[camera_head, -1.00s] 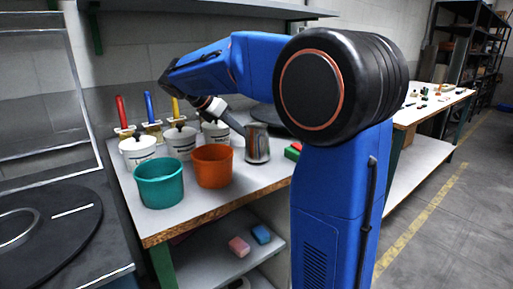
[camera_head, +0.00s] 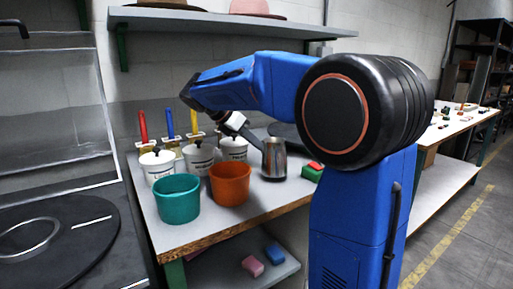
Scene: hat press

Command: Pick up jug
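The jug (camera_head: 274,161) is a shiny metal vessel standing upright on the worktable (camera_head: 208,232), right of the orange bucket. My gripper (camera_head: 254,139) reaches in from the upper left, with its dark end at the jug's upper left side. I cannot tell whether it touches the jug or whether its fingers are apart; they are small and dark here. My blue arm passes above the jug, and the jug's body shows mostly unhidden.
An orange bucket (camera_head: 230,185) and a teal bucket (camera_head: 177,200) stand near the front edge. White lidded pots (camera_head: 158,167) and brushes with coloured handles (camera_head: 143,127) stand behind. A green and red block (camera_head: 312,171) lies right of the jug. Hats sit on the shelf (camera_head: 215,23) above.

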